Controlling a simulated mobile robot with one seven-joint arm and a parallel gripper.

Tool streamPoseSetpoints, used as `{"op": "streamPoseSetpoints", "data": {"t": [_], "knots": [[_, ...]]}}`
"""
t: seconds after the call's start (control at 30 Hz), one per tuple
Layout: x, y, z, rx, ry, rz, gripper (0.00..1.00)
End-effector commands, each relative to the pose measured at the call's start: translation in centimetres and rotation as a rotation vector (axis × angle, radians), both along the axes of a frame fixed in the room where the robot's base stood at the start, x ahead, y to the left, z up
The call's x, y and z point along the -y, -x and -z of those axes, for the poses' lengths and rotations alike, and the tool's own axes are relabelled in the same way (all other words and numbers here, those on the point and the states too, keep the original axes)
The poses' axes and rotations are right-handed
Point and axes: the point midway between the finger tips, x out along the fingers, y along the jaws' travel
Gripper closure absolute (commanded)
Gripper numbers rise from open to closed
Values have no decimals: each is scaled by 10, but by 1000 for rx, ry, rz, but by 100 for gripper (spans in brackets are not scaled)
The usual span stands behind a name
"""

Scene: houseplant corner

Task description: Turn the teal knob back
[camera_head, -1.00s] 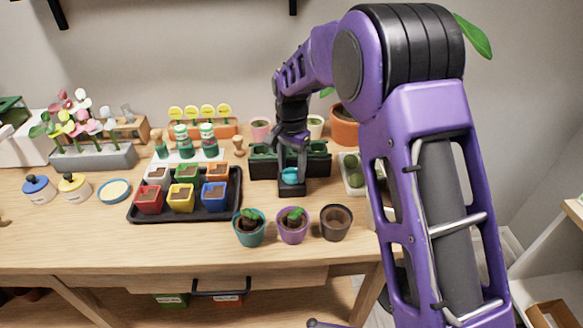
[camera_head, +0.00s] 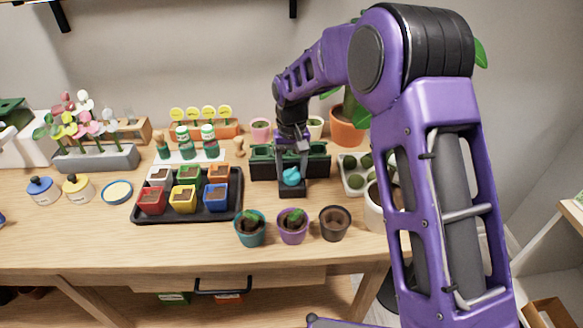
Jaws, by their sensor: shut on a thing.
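The teal knob (camera_head: 291,178) sits on a small black base (camera_head: 292,191) in front of the dark green planter box (camera_head: 262,165) near the middle of the table. My gripper (camera_head: 291,169) reaches down from above and is shut on the knob. The knob's upper part is partly hidden by the fingers, and its exact angle is too small to read.
Three small pots, teal (camera_head: 250,229), purple (camera_head: 292,227) and brown (camera_head: 334,223), stand close in front of the base. A black tray (camera_head: 190,216) of coloured pots is to the left. A pale tray (camera_head: 353,184) of round green plants is to the right. The front left tabletop is clear.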

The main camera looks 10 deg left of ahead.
Motion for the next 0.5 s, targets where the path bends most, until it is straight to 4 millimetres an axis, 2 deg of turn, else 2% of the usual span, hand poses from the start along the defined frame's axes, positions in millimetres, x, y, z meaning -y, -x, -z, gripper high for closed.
{"op": "streamPoseSetpoints", "data": {"t": [0.5], "knots": [[0, -1, -1, 1, -1, -461, 97]]}}
